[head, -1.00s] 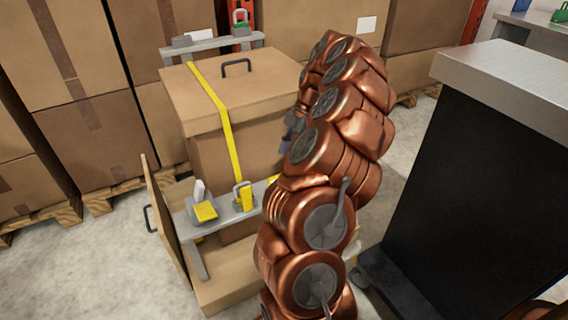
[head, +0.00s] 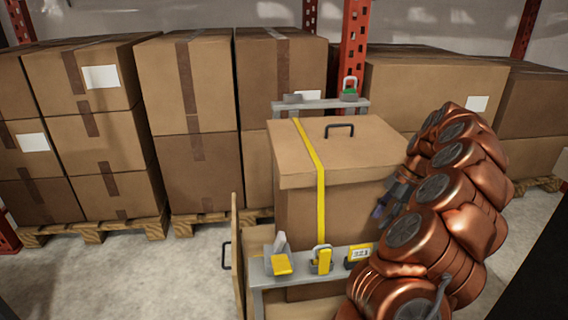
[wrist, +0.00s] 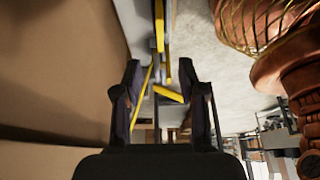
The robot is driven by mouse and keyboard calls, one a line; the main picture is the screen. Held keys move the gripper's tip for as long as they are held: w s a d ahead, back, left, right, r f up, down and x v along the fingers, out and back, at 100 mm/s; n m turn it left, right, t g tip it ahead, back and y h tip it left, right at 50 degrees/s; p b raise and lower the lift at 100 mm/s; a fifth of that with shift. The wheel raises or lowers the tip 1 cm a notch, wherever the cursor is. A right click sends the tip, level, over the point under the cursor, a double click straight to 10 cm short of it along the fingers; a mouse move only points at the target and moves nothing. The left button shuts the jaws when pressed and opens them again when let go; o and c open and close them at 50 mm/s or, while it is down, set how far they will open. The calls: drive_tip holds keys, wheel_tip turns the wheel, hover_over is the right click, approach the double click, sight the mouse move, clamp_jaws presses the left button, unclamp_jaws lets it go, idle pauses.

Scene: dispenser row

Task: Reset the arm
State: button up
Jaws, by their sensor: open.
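My copper-coloured arm is folded up at the right of the head view. My gripper (head: 381,208) shows small and dark beside the right side of the large cardboard box (head: 292,215), partly hidden by my arm. In the wrist view my gripper (wrist: 165,92) has its two dark fingers apart with nothing held between them. Beyond the fingers are yellow parts and a grey rail, seen sideways.
A grey rail (head: 256,283) with yellow padlocks and tags stands before the box, and an open cardboard door (head: 237,250) is at its left. Stacked cartons (head: 190,85) on pallets fill the back. Bare concrete floor (head: 125,270) lies at the left.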

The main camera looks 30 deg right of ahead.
drive_tip(key=a+r+m+g+h+p, duration=0.1)
drive_tip(key=a+r+m+g+p, duration=0.15)
drive_tip(key=a+r+p, duration=1.7)
drive_tip(key=s+a+r+m+h+p, duration=0.1)
drive_tip(key=s+a+r+m, duration=0.3)
drive_tip(key=a+r, duration=0.65)
drive_tip(key=s+a+r+m+h+p, duration=0.1)
drive_tip(key=s+a+r+m+p, duration=0.1)
drive_tip(key=s+p, duration=0.4)
drive_tip(key=s+a+r+m+h+p, duration=0.1)
drive_tip(key=s+a+r+m+p, duration=0.2)
drive_tip(key=s+p, duration=0.4)
drive_tip(key=s+a+m, duration=0.1)
drive_tip(key=s+m, duration=0.1)
drive_tip(key=s, duration=0.3)
drive_tip(key=shift+s+a+r+m+g, duration=0.15)
drive_tip(key=shift+a+m+g, duration=0.2)
drive_tip(key=shift+a, duration=0.05)
drive_tip(key=shift+d, duration=0.1)
